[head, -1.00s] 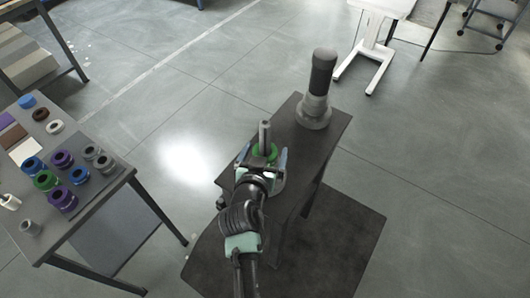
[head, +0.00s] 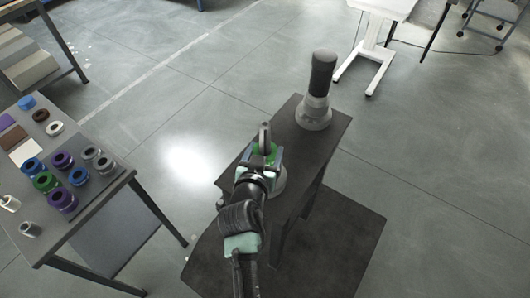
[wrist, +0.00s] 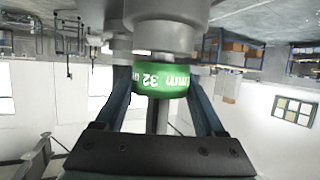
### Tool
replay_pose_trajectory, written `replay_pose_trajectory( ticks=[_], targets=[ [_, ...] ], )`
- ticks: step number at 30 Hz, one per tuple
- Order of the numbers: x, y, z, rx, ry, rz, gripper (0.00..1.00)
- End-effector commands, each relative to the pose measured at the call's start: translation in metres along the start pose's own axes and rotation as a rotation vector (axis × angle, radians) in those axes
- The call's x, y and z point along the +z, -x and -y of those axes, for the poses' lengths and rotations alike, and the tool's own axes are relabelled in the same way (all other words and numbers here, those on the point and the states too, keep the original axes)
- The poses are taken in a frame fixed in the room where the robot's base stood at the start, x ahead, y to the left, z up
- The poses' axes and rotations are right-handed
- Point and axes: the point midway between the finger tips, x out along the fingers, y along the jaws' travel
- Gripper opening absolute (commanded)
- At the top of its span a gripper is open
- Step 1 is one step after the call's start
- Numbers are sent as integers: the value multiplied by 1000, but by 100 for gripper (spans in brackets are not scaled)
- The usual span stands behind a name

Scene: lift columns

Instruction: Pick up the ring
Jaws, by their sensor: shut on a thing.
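My gripper (head: 262,162) is shut on the green ring (head: 266,152), at the near end of the dark bench. In the wrist view the ring (wrist: 160,82), marked "32" and "mm", sits between the two fingers of my gripper (wrist: 160,72). A thin grey post (head: 264,134) stands up through the ring; it also shows in the wrist view (wrist: 157,118). The post's wide grey base (head: 281,181) shows partly beside my gripper. In the wrist view the grey base (wrist: 170,38) lies close to the ring; any gap is unclear.
A second grey column with a dark sleeve (head: 322,85) stands at the bench's far end. The dark bench (head: 300,152) has bare top between the columns. A side table (head: 95,215) at left carries several coloured rings. Open floor lies between the tables.

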Motion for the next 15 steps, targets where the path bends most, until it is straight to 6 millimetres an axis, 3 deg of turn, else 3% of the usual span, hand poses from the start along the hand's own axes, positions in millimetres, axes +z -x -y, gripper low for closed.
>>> replay_pose_trajectory(
  ticks=[15],
  targets=[
    [-88, 36, 0, -2, -3, -9, 4]
  ],
)
